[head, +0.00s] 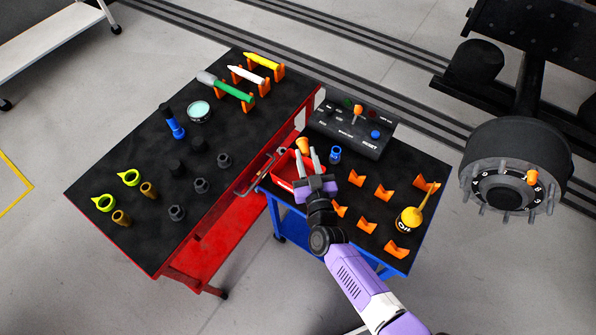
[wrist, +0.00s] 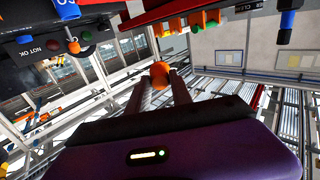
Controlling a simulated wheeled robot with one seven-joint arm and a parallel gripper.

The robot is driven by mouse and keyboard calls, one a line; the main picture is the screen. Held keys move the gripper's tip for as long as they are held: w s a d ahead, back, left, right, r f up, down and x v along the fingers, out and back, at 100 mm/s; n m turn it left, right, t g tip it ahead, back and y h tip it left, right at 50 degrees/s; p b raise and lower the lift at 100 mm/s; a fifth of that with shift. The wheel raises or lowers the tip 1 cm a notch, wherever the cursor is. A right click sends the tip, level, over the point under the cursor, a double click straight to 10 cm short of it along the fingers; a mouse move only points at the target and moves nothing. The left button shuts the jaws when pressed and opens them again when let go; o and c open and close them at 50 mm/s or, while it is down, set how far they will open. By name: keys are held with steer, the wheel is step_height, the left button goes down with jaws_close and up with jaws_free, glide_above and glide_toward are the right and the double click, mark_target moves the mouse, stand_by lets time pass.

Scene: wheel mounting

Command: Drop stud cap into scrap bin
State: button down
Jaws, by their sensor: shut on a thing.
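My gripper (head: 308,156) is shut on an orange stud cap (head: 303,145), which sits at its fingertips. In the wrist view, the cap (wrist: 159,71) shows between the two finger ends (wrist: 161,84). The red scrap bin (head: 281,169) stands on the blue cart's left side. In the head view the gripper and cap overlap the bin's right part, and the cap's height above it is hard to tell. The bin's inside is partly hidden by my gripper. Another orange cap (head: 532,177) is on the wheel hub (head: 505,187) at right.
A black control box (head: 352,128) stands behind the bin, with a blue piece (head: 335,154) right of the gripper. Several orange holders (head: 383,192) and a yellow oil can (head: 412,217) are further right. The red cart (head: 150,240) at left carries sockets and markers.

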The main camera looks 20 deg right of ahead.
step_height(320, 180, down, 6)
steer(key=b, duration=0.5)
steer(key=shift+r+b, duration=0.1)
steer(key=shift+b, duration=0.2)
steer(key=c, duration=1.1)
jaws_free()
steer(key=shift+o, duration=0.2)
steer(key=s+a, duration=0.1)
steer(key=s, duration=0.6)
steer(key=shift+s+p, duration=0.35)
steer(key=shift+a, duration=0.15)
